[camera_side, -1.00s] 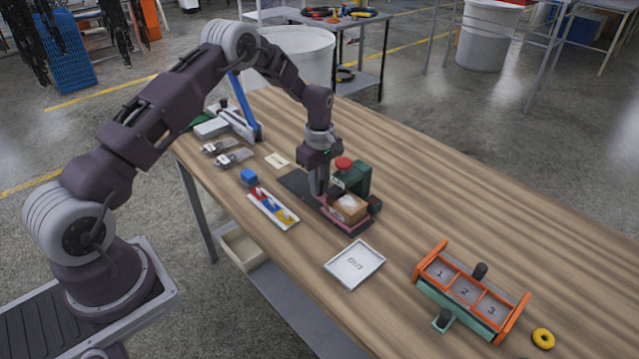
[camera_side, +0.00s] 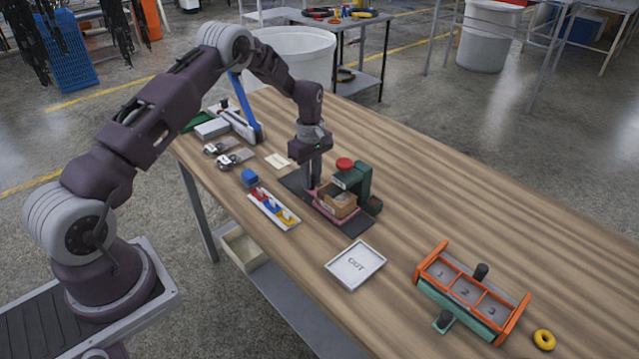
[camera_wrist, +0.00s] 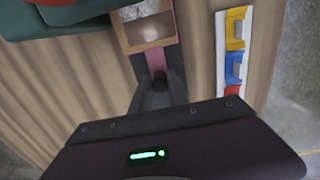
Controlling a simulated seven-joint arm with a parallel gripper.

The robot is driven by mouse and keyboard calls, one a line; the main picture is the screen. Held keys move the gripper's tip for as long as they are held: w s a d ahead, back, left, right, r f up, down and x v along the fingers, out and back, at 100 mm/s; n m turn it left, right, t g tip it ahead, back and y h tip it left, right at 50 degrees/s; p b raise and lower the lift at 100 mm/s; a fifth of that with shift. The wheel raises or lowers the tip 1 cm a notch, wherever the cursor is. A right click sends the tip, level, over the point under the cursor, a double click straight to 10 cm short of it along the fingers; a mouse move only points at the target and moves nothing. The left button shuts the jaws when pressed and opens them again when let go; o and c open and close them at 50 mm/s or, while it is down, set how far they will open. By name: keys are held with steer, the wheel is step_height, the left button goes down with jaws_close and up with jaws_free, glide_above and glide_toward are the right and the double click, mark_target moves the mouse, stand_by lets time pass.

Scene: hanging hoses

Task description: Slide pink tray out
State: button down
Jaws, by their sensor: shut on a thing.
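The pink tray (camera_side: 326,213) lies on a dark base plate (camera_side: 358,224) at the middle of the table, with an open-topped brown box (camera_side: 337,200) on it. A green press with a red knob (camera_side: 345,164) stands beside the box, on its right. My gripper (camera_side: 310,187) is at the tray's left end, pointing down. In the wrist view, the pink tray (camera_wrist: 165,58) runs under the box (camera_wrist: 145,28), and my fingers (camera_wrist: 158,85) are shut on a dark handle at its near end. The fingers partly hide the handle.
A white "OUT" tray (camera_side: 355,265) and an orange three-slot rack (camera_side: 470,290) are to the right. The table behind the press is clear.

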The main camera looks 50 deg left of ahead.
steer(key=a, duration=0.9)
steer(key=shift+r, duration=0.1)
steer(key=c, duration=1.4)
jaws_free()
steer(key=shift+a, duration=0.1)
steer(key=shift+o, duration=0.6)
step_height(320, 180, up, 7)
